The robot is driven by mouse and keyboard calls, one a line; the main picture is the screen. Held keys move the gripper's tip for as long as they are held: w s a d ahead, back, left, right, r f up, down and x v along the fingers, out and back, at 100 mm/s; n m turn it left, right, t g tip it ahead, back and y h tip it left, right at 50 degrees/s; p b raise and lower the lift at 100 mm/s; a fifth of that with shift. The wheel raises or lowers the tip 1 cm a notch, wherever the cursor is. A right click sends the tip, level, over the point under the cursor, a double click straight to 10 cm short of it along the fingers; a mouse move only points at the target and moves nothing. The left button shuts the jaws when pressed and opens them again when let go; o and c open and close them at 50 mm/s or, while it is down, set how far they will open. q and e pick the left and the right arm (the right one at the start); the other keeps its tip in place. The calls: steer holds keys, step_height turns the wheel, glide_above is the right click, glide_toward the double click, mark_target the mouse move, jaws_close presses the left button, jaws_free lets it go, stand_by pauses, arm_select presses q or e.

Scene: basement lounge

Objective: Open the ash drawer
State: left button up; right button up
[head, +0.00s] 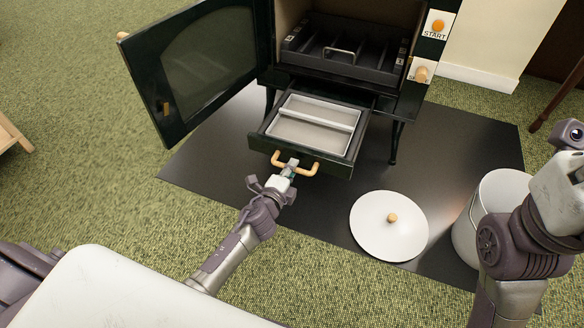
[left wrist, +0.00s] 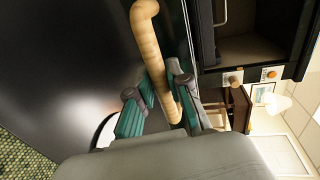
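The ash drawer (head: 258,143) is a dark green drawer low in the stove (head: 262,45), pulled well out toward me. A light grey metal ash pan (head: 300,135) with a bar across it lies inside. The drawer's tan curved handle (head: 312,169) is on its front and also shows in the left wrist view (left wrist: 147,30). My left gripper (head: 290,168) is at the handle, its teal-padded fingers (left wrist: 166,98) on either side of the bar and closed on it. My right arm is at the right edge; its fingers are out of view.
The stove's glass door (head: 205,65) stands open to the left. A black grate tray (head: 340,65) sits in the firebox above. A white lid (head: 385,235) lies on the black floor mat (head: 455,150), beside a white bucket (head: 468,232).

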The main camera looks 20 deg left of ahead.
arm_select(q)
steer(key=o, duration=0.4)
steer(key=shift+s+a, duration=0.1)
steer(key=shift+s, duration=0.05)
steer(key=shift+c, duration=0.2)
steer(key=v, duration=1.2)
